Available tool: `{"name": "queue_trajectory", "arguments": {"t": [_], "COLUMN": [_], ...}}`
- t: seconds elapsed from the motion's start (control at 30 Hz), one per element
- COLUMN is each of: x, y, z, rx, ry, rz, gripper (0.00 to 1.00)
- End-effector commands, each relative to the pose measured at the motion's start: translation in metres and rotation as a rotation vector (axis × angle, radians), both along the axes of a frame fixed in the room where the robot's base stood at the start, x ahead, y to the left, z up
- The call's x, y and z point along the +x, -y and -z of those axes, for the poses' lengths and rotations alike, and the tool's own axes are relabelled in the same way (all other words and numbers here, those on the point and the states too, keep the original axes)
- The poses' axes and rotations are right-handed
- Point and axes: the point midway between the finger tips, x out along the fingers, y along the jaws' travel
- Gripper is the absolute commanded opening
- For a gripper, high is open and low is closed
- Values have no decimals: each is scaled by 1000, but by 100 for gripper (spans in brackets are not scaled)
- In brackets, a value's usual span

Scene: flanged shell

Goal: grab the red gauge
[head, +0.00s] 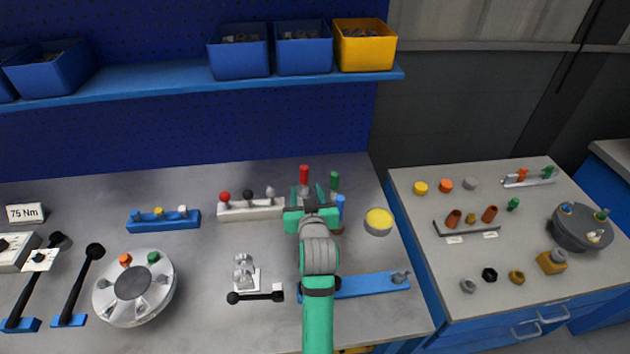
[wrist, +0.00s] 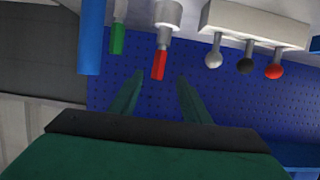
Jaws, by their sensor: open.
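The red gauge (head: 304,174) is a slim red cylinder on a grey base, standing upright at the back of the left bench. In the wrist view, which appears upside down, the red gauge (wrist: 159,65) hangs from its pale base. My gripper (head: 312,196) is open and empty, just in front of the gauge. In the wrist view, the red end shows between the two green fingertips of my gripper (wrist: 160,78), with no visible contact. I cannot tell how far beyond the tips it is.
A green pin (head: 334,181) and a blue pin (head: 340,206) stand close to the right of the gauge. A white block with knobs (head: 250,210) lies to its left. A yellow-topped cup (head: 378,221) is farther right. The blue pegboard (head: 200,130) rises behind.

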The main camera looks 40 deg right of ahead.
Motion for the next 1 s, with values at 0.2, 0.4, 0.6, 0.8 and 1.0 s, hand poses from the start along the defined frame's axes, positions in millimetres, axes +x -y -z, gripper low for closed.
{"name": "queue_trajectory", "arguments": {"t": [0.2,0.4,0.6,0.8,1.0], "x": [24,44,54,76,90], "y": [11,24,30,44,53], "z": [5,12,15,23,29], "rx": [13,10,10,11,9], "ry": [1,1,1,2,1], "rz": [-6,-6,-6,-5,-6], "gripper": [43,43,43,43,43]}}
